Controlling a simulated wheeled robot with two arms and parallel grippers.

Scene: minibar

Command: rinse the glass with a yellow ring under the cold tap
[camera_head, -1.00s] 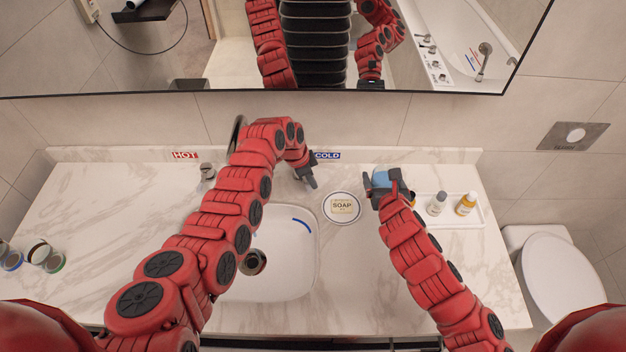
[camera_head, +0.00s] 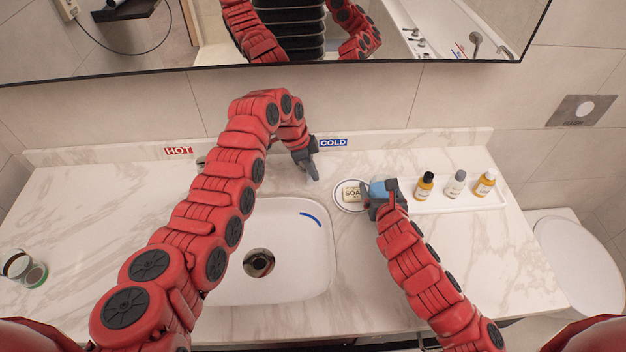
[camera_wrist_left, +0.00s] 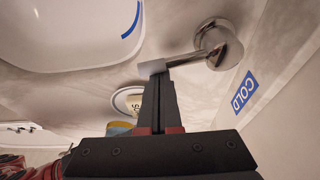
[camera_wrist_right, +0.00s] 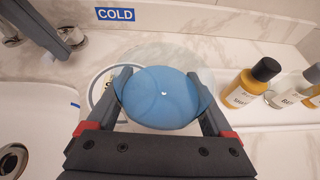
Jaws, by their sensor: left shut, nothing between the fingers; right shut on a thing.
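My right gripper (camera_head: 384,194) is shut on a blue round thing (camera_wrist_right: 162,97), held over the counter beside the soap dish. My left gripper (camera_head: 314,174) is shut and empty by the COLD sign (camera_head: 333,143). In the left wrist view its fingertips (camera_wrist_left: 153,72) are at the end of the cold tap's (camera_wrist_left: 212,46) lever; contact is unclear. No running water is visible.
The sink (camera_head: 300,285) lies below the left arm, its drain (camera_head: 258,263) clear. The soap dish (camera_head: 342,206) is left of my right gripper. A white tray (camera_head: 455,205) with several bottles stands right. Glasses (camera_head: 36,275) stand far left, one green-ringed.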

